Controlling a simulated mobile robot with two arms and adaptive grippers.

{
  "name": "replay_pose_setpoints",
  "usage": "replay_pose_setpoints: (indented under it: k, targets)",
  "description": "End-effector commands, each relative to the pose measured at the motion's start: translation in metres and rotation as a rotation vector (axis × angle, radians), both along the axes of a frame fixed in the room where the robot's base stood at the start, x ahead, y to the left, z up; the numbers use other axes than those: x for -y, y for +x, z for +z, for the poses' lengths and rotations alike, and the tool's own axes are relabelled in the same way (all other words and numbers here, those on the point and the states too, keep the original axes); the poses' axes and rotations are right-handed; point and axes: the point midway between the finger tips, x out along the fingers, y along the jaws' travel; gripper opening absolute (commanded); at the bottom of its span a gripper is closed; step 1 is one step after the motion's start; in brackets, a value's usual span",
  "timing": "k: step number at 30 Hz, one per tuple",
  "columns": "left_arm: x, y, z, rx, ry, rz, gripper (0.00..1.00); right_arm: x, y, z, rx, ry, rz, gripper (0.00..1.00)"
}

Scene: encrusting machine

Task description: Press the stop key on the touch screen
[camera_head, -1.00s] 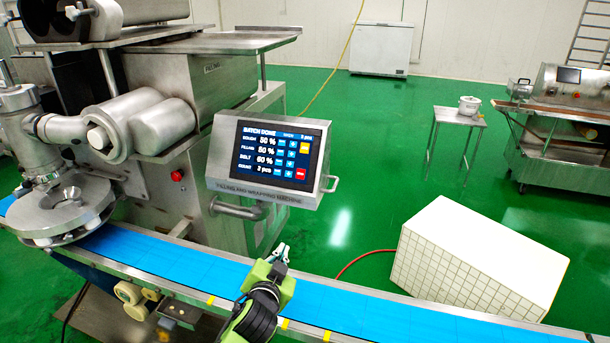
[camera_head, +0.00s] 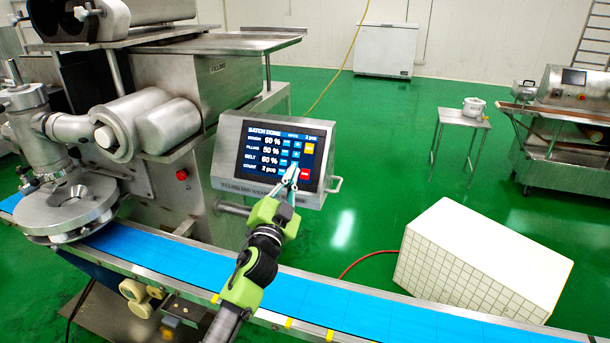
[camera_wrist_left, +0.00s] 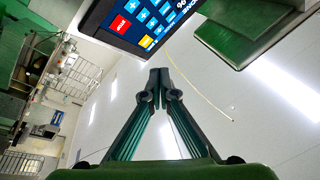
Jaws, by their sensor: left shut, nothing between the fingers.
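The touch screen (camera_head: 270,152) is on the grey panel of the encrusting machine and reads "BATCH DONE" with rows for dough, filling, belt and count. The red stop key (camera_head: 305,174) is at its lower right; it also shows in the left wrist view (camera_wrist_left: 121,24). A yellow key (camera_head: 309,148) is above it. My left gripper (camera_head: 293,168) is shut and empty, its tips in front of the lower right of the screen, just left of the red key. In the left wrist view the fingertips (camera_wrist_left: 158,76) are below the screen's edge. Contact cannot be told. My right gripper is not in view.
The blue conveyor belt (camera_head: 330,299) runs below the panel, under my left arm. A panel handle (camera_head: 335,185) sticks out right of the screen. A white tiled block (camera_head: 480,262) stands on the green floor to the right.

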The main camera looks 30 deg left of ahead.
Motion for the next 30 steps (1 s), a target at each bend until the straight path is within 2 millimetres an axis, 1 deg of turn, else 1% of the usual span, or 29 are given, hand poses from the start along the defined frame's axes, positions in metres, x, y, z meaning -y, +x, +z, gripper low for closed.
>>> replay_pose_setpoints:
  k: [5,12,18,24,30]
  targets:
    - [-0.003,0.011,-0.01,0.0,0.001,0.001,0.0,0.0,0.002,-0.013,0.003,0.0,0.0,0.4]
    - [-0.01,0.04,-0.03,-0.001,0.002,0.001,0.0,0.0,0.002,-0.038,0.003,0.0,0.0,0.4]
    - [-0.015,0.06,-0.042,0.001,-0.001,0.0,0.0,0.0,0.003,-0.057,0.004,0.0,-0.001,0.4]
    - [-0.017,0.071,-0.045,0.0,0.0,0.0,0.0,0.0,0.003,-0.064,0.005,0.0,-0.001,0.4]
    - [-0.017,0.073,-0.045,-0.001,0.0,0.001,0.0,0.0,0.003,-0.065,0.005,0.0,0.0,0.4]
